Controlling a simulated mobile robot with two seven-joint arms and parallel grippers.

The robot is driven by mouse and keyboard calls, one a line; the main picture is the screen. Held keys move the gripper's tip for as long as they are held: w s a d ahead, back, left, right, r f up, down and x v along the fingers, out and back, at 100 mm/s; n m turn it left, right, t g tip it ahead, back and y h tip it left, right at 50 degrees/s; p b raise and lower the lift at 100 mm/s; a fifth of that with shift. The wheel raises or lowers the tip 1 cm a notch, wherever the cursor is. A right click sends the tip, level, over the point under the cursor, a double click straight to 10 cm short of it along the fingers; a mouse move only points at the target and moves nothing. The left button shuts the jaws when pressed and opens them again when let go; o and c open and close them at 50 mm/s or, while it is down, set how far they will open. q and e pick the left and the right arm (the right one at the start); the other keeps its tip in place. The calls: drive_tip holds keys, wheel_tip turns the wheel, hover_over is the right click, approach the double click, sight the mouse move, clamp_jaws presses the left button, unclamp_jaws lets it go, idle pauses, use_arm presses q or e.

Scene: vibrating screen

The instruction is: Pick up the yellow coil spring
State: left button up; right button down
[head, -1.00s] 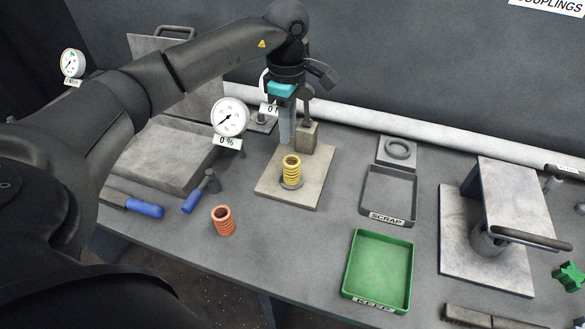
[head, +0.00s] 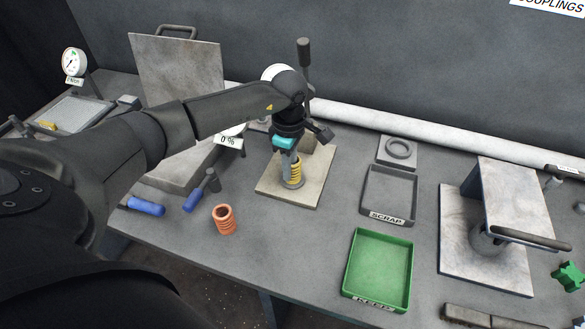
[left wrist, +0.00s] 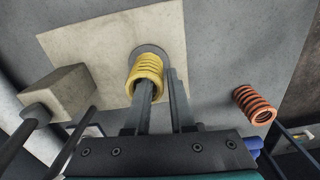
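The yellow coil spring (head: 296,172) stands upright on a grey round seat on a beige plate (head: 315,190). My left gripper (head: 290,165) is above it, fingers pointing down, and partly hides it. In the left wrist view, the fingers (left wrist: 161,77) are apart. One finger overlaps the near end of the yellow coil spring (left wrist: 147,68); the other is just right of it. I cannot tell whether either finger touches the spring. My right gripper is not in view.
An orange spring (head: 224,220) stands left of the plate, near blue-handled tools (head: 146,207). A post with a lever (head: 304,60) rises behind the plate. To the right are a grey SCRAP tray (head: 390,170), a green KEEP tray (head: 350,265) and a metal press (head: 515,200).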

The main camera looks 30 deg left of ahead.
use_arm(q)
clamp_jaws()
drive_tip(key=shift+r, duration=0.1)
idle(1.2)
